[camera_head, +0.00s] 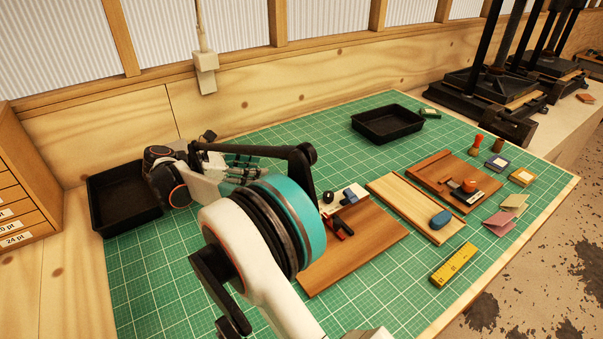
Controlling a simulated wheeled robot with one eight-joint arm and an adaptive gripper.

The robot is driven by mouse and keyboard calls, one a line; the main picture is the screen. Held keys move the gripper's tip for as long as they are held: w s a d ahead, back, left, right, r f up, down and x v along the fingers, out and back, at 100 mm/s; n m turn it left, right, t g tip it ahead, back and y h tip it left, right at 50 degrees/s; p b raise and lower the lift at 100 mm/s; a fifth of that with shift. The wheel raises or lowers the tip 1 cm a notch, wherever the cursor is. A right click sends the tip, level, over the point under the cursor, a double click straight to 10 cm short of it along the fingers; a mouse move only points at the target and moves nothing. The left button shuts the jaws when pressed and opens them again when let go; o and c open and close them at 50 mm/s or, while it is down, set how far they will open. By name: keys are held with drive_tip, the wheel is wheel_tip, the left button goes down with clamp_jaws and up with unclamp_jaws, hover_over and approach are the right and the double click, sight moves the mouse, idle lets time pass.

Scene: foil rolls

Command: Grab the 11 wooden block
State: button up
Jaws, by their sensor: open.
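I can make out no number 11 on any block. A small brown wooden piece (498,145) stands at the mat's right end, beside an orange-red handled stamp (478,141). A light wooden board (400,203) and darker wooden boards (355,245) lie on the green mat, with small tools on them. My gripper (205,160) is at the far end of my arm, over the left part of the mat, well away from the wooden piece. It is open, but my arm partly hides it and its fingertips are unclear. No held object shows.
A black tray (122,224) is at the left and another black tray (386,137) at the back. A yellow ruler-like block (454,263), small pads (522,177) and paper pieces (498,223) lie at the right. Black presses (492,85) stand behind. The mat's front left is clear.

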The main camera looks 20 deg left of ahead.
drive_tip(key=b+x, duration=0.2)
drive_tip(key=x, duration=0.6)
drive_tip(key=shift+f, duration=0.15)
drive_tip(key=b+x, duration=0.1)
drive_tip(key=x, duration=0.1)
drive_tip(key=b+x, duration=0.1)
drive_tip(key=x, duration=0.2)
drive_tip(key=shift+w+f+b, duration=0.15)
drive_tip(key=shift+w+b, duration=0.2)
drive_tip(key=shift+w, duration=0.05)
drive_tip(key=c, duration=0.9)
